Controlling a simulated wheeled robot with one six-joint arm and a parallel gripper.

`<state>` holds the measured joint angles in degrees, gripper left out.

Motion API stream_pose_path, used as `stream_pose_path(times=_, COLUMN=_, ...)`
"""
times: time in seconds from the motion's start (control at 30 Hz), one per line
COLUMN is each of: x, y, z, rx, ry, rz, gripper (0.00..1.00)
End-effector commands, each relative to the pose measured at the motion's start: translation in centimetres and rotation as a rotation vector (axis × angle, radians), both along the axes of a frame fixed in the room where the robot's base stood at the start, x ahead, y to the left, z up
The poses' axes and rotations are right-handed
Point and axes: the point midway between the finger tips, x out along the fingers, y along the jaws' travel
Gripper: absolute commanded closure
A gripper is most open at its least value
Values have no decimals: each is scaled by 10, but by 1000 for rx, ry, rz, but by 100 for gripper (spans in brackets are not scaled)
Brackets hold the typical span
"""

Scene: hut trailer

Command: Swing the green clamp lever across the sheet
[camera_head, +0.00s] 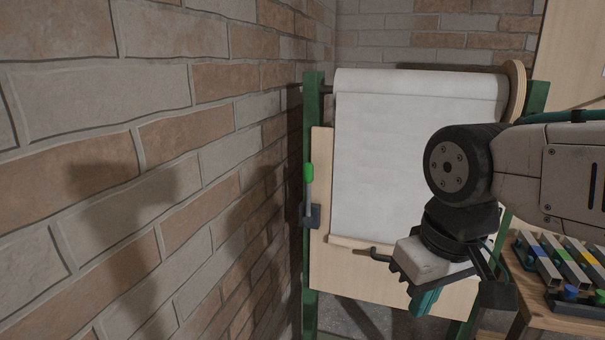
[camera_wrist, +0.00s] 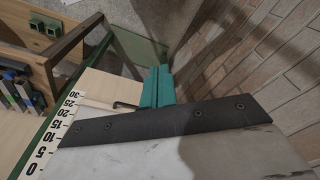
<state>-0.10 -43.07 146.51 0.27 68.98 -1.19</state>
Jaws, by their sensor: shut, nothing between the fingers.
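The clamp lever (camera_head: 308,172) has a green grip on a grey shaft and stands upright from a dark base block (camera_head: 311,215). It is at the left edge of the wooden board, beside the white sheet (camera_head: 410,160) and not across it. The sheet hangs from a roll at the top of a green-framed easel. My gripper (camera_head: 424,300) is in front of the board's lower right part, well right of and below the lever. Its teal fingers are shut and empty; they also show in the wrist view (camera_wrist: 157,87). I cannot make out the lever in the wrist view.
A brick wall (camera_head: 150,150) runs close along the easel's left side. A dark hooked rod (camera_head: 372,254) sticks out below the sheet. A wooden table (camera_head: 550,315) with colored-marked blocks (camera_head: 565,262) stands at the lower right. The space before the board's left part looks clear.

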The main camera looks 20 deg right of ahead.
Motion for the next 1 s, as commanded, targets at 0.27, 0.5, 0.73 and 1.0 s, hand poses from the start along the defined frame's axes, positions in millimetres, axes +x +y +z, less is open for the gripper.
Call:
stream_pose_path(times=0.27, x=131, y=48, z=2, rx=29, ry=-345, rz=392, gripper=100)
stream_pose_path(times=0.5, x=285, y=94, z=13, rx=-237, ry=-811, rz=722, gripper=100)
stream_pose_path(times=0.73, x=379, y=101, z=10, rx=-790, ry=-1011, rz=849, gripper=100)
stream_pose_path(times=1.0, x=407, y=94, z=2, rx=-1290, ry=-933, rz=876, gripper=100)
